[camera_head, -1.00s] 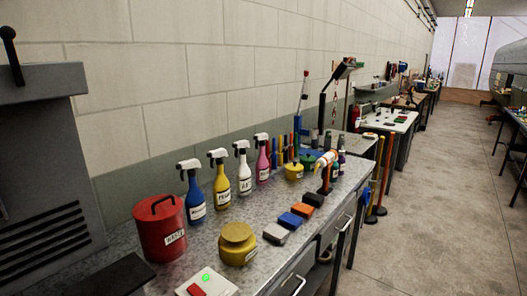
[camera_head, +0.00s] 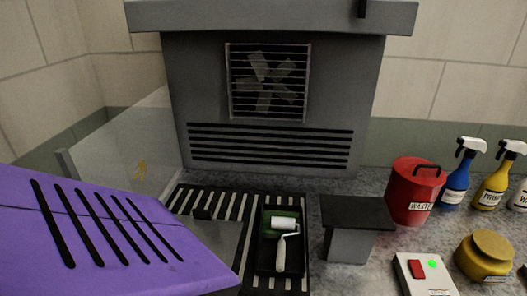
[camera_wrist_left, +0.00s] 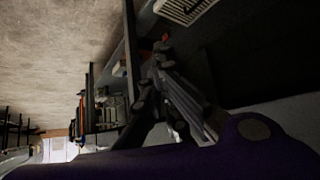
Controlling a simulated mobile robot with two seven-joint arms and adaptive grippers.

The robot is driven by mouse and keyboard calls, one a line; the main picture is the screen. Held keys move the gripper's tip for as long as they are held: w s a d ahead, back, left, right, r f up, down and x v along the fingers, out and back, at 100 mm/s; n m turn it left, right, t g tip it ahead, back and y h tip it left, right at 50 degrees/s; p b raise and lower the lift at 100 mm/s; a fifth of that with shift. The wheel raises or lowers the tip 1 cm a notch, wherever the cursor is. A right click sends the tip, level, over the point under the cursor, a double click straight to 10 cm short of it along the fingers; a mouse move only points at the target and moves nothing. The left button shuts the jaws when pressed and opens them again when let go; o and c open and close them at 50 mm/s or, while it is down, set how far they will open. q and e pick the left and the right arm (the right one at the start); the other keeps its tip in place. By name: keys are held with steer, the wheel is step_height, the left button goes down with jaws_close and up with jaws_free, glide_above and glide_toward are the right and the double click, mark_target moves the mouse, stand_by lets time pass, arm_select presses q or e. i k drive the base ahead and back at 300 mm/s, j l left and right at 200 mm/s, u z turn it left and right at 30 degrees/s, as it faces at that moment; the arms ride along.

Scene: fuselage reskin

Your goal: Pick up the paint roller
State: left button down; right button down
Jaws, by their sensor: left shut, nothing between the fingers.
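The paint roller (camera_head: 284,240) has a white sleeve, a bent wire frame and a pale handle. It lies in a dark tray (camera_head: 262,262) on a black-and-white slatted grate, handle toward me. My left gripper (camera_wrist_left: 160,48) shows dark against the shadows in the left wrist view; it is shut and empty. I cannot see it in the head view, and the roller is not recognisable in the wrist view. My right gripper is in neither view.
A grey vented unit with a fan (camera_head: 266,82) stands behind the tray. A dark-topped block (camera_head: 356,214), a red waste can (camera_head: 415,190), a yellow tin (camera_head: 484,256) and a switch box (camera_head: 425,276) stand to the right. A purple slotted surface (camera_head: 100,235) covers the lower left.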

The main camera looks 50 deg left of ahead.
mark_target(278, 223)
steer(key=u, duration=1.4)
steer(key=k+j+z, duration=0.15)
steer(key=z, duration=0.15)
